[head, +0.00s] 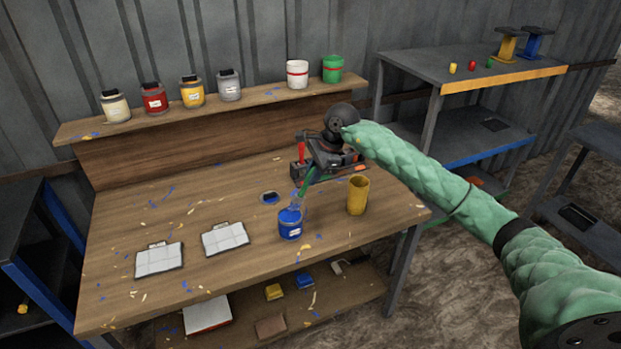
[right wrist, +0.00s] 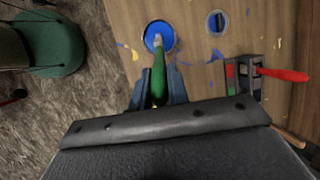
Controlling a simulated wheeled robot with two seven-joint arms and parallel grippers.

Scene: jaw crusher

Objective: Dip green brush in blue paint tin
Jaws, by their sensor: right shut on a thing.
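The blue paint tin (head: 290,228) stands open and upright near the front right of the workbench. It also shows in the right wrist view (right wrist: 150,28), with blue paint inside. My right gripper (head: 311,179) is above and just behind the tin, shut on the green brush (right wrist: 158,82). The brush slants down, its pale bristles (head: 297,202) at the tin's mouth. In the right wrist view they overlap the opening; I cannot tell whether they touch the paint. The gripper hides part of the handle. My left gripper is not in view.
A brush holder with a red brush (right wrist: 280,74) stands close beside my right gripper. A yellow cup (head: 357,195) stands right of the tin. A blue-marked lid (head: 269,198) lies behind the tin. Two clipboards (head: 225,238) lie to the left. Several paint tins line the back shelf (head: 262,97).

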